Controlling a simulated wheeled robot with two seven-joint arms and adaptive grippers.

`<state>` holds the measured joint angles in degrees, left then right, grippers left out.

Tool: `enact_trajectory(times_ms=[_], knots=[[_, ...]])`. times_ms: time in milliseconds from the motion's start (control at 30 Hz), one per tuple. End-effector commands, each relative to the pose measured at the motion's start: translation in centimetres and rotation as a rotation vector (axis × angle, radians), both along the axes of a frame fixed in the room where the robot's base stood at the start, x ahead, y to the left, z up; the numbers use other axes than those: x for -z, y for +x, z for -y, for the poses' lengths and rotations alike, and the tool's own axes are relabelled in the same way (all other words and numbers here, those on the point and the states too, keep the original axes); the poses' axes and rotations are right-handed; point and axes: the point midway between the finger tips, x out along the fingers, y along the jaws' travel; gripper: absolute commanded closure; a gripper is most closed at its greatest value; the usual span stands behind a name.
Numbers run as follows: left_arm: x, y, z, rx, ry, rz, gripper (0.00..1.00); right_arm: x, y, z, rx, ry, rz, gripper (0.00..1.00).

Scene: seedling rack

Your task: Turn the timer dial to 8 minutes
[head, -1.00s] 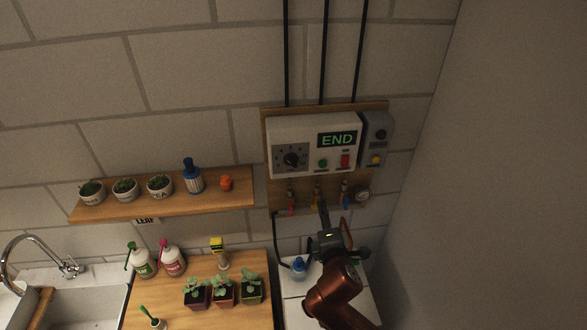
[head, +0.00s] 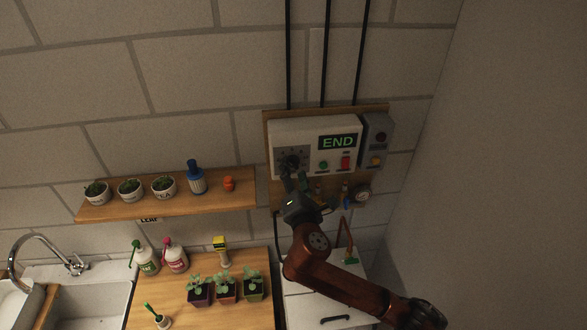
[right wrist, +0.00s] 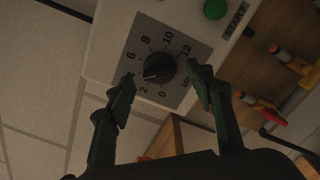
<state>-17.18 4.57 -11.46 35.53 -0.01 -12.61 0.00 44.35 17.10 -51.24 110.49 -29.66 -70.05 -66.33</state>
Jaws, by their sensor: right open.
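The timer dial is a round black knob (right wrist: 159,68) on a grey numbered plate in the right wrist view. Its white mark points to the lower left, around the 2 to 4 side of the scale. In the head view the dial (head: 292,161) is on the white control box (head: 309,130), whose green display (head: 338,142) reads END. My right gripper (right wrist: 162,79) is open, its fingers on either side of the dial in the wrist view; contact cannot be told. In the head view it (head: 294,181) is just below the dial. My left gripper is out of view.
A green button (head: 323,165) and red switch (head: 345,162) are right of the dial. Small valves (right wrist: 292,62) hang below the box. A grey box (head: 377,138) adjoins it. The shelf (head: 225,202) with pots is to the left.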

Motion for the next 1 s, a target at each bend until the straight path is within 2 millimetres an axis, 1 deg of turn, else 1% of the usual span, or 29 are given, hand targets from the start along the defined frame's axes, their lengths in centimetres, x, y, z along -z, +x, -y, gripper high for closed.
enact_trajectory(times_ms=[100, 367, 900, 967, 1000], knots=[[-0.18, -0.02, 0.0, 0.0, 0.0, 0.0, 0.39, -0.04, 0.56, -0.11, 0.0, 0.0, 0.0, 0.51], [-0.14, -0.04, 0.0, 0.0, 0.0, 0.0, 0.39, 0.02, 0.62, -0.12, 0.0, 0.001, 0.0, 0.51], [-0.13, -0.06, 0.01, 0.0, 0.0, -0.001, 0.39, 0.04, 0.6, -0.11, 0.0, 0.001, 0.0, 0.89], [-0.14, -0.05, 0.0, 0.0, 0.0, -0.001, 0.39, 0.04, 0.6, -0.12, 0.0, 0.001, 0.0, 0.93], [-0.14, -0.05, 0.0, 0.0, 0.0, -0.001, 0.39, 0.04, 0.6, -0.12, 0.0, 0.001, 0.0, 0.93]])
